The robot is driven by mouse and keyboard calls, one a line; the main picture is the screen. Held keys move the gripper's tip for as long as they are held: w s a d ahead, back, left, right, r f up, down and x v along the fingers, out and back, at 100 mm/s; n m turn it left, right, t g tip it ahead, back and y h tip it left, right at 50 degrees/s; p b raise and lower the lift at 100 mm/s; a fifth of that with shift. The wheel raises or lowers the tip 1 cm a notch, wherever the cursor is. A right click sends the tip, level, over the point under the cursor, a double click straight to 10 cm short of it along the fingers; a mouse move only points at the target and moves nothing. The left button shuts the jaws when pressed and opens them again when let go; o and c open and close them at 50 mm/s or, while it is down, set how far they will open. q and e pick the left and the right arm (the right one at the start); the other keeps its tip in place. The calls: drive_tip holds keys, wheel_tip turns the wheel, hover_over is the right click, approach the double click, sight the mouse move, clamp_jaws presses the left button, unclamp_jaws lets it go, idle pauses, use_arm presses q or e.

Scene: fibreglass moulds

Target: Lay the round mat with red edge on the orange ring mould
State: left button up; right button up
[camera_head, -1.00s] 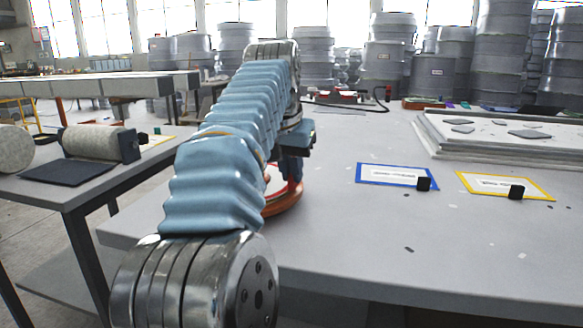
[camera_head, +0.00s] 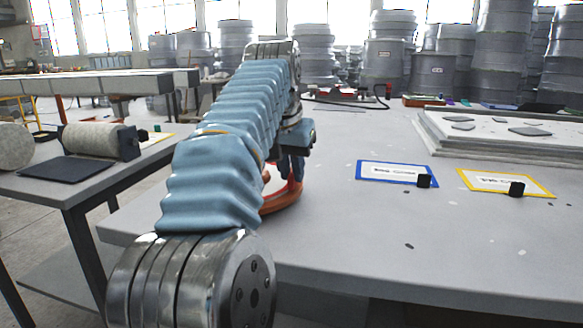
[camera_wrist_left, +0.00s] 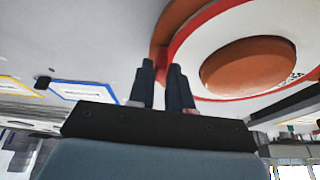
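The round mat with red edge (camera_wrist_left: 213,78) is pale inside its red rim. In the left wrist view it lies over or just above the orange ring mould (camera_wrist_left: 182,20), whose orange shows outside the rim and as a round orange area (camera_wrist_left: 248,66) in the middle. My left gripper (camera_wrist_left: 162,68) has its two dark fingers close together at the mat's red edge, with red showing between the tips; it looks shut on that edge. In the head view my arm hides most of the mat and mould; part of the orange mould (camera_head: 284,203) shows beside the wrist. My right gripper is not in view.
A blue-framed card (camera_head: 390,173) and a yellow-framed card (camera_head: 490,182) lie on the table (camera_head: 400,250), each with a black block. A pale stepped slab (camera_head: 480,145) stands at the back right. A side table with a roller (camera_head: 95,141) is at left. The table's front middle is clear.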

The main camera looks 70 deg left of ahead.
use_arm(q)
drive_tip(key=o, duration=0.3)
drive_tip(key=shift+o, duration=0.2)
drive_tip(key=p+v, duration=0.5)
drive_tip(key=v, duration=0.9)
drive_tip(key=shift+w+f, duration=0.1)
